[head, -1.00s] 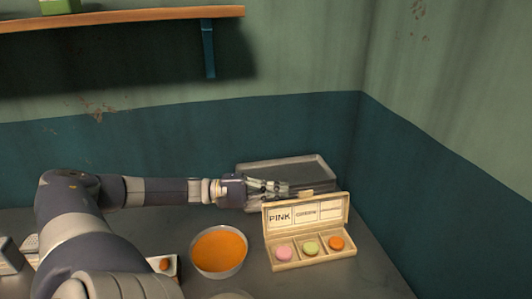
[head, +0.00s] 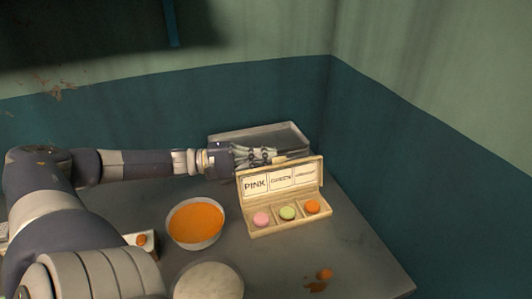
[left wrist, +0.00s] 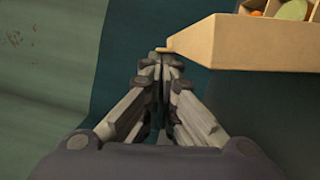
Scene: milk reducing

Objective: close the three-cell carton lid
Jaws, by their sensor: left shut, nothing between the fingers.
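The three-cell carton (head: 292,226) stands on the table with its lid (head: 281,180) raised upright at the back. A pink (head: 261,219), a green (head: 288,213) and an orange (head: 312,207) macaron sit one in each cell. The lid's inner face carries labels; the left one reads PINK, the others are too blurred to read. My left gripper (head: 278,158) is shut and empty just behind the lid, near its top edge. In the left wrist view the gripper (left wrist: 163,58) is beside the carton (left wrist: 255,42); I cannot tell whether it touches.
A grey metal tray (head: 258,136) lies behind the carton, partly under my left gripper. A bowl of orange filling (head: 196,222) and a pale round bowl (head: 208,282) stand left of the carton. Orange crumbs (head: 320,279) lie at front right. The table right of the carton is clear.

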